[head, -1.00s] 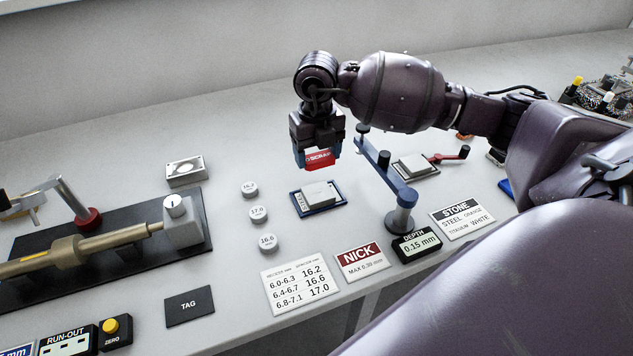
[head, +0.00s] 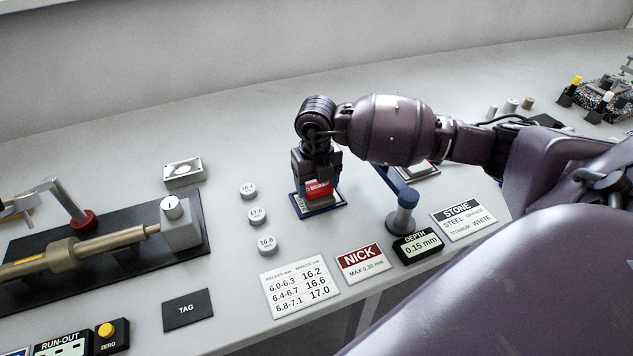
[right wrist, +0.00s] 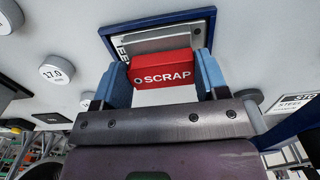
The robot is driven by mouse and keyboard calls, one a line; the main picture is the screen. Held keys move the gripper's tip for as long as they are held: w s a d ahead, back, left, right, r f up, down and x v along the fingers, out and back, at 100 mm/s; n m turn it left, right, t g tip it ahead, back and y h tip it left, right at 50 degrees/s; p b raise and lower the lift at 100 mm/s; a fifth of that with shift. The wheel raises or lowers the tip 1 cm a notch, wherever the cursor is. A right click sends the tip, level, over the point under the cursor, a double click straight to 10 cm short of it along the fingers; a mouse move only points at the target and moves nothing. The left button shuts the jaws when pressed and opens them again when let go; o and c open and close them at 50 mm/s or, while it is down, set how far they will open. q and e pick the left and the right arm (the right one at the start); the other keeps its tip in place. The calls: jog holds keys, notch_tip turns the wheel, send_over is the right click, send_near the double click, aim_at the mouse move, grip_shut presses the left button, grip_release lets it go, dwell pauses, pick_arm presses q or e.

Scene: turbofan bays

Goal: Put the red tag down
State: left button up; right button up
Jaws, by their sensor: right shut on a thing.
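The red tag (right wrist: 162,70) carries the word SCRAP. It is between the blue fingertips of my right gripper (right wrist: 162,82), which is shut on it. In the head view the red tag (head: 318,189) is low over a small blue-rimmed tray (head: 325,211) holding a pale block. I cannot tell whether the tag touches the block. My left gripper is not in view.
Three round spacers (head: 258,215) stand left of the tray. A blue-armed stand (head: 402,212) is close on its right. The NICK card (head: 362,262), a spacer chart (head: 299,288) and a depth readout (head: 418,244) lie in front. A shaft fixture (head: 100,250) fills the left.

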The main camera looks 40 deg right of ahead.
aim_at(317, 185)
jog(key=shift+f, duration=0.15)
jog(key=o, duration=0.9)
jog(key=shift+r, duration=0.55)
notch_tip(317, 185, up, 11)
jog(key=p, duration=0.1)
jog(key=shift+r, duration=0.15)
